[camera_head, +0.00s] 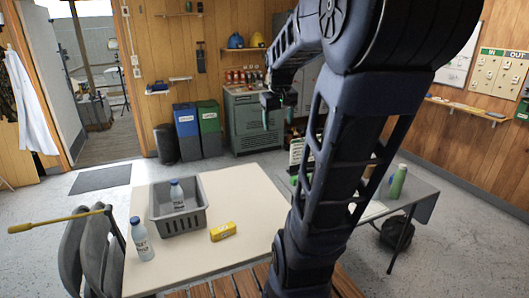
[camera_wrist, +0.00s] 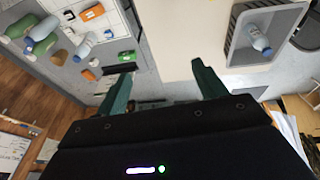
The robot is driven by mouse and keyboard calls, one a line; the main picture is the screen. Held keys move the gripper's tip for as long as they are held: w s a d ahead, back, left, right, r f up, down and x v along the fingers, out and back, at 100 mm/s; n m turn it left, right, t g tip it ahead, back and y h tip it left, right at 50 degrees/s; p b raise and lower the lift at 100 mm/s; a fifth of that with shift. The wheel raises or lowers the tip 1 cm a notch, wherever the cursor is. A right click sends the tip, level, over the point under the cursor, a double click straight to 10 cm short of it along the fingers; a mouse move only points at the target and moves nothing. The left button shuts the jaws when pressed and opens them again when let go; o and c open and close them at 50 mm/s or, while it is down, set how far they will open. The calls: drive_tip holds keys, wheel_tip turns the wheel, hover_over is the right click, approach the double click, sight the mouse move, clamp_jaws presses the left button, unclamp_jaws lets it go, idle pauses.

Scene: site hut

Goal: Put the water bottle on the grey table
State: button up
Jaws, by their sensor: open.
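A white water bottle with a blue cap (camera_head: 176,194) stands in a grey crate (camera_head: 184,222) on the cream table. A similar bottle (camera_head: 142,239) stands on that table's front left, outside the crate. The grey table (camera_head: 423,188) is at the right, partly hidden behind my arm. The wrist view shows the crate (camera_wrist: 288,17) with its bottle (camera_wrist: 257,40) at upper right, and the grey table (camera_wrist: 66,74) at upper left, with a pale bottle (camera_wrist: 85,47) on it. My gripper (camera_wrist: 161,72) is open and empty, raised beyond the cream table and apart from the bottles.
A yellow box (camera_head: 223,231) lies beside the crate on the cream table (camera_head: 247,195). A green bottle (camera_head: 398,181) stands on the grey table, among several other items. Blue and green bins (camera_head: 197,130) and a grey cabinet (camera_head: 254,121) stand at the back. Chairs (camera_head: 88,246) are at left.

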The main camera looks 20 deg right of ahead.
drive_tip(key=s+a+f+t+y, duration=0.1)
drive_tip(key=s+a+f, duration=0.3)
drive_tip(key=s+a, duration=0.6)
drive_tip(key=s, duration=0.2)
drive_tip(key=shift+s+a+f+t, duration=0.2)
drive_tip(key=shift+s+a+t, duration=0.05)
drive_tip(key=shift+s+t, duration=0.1)
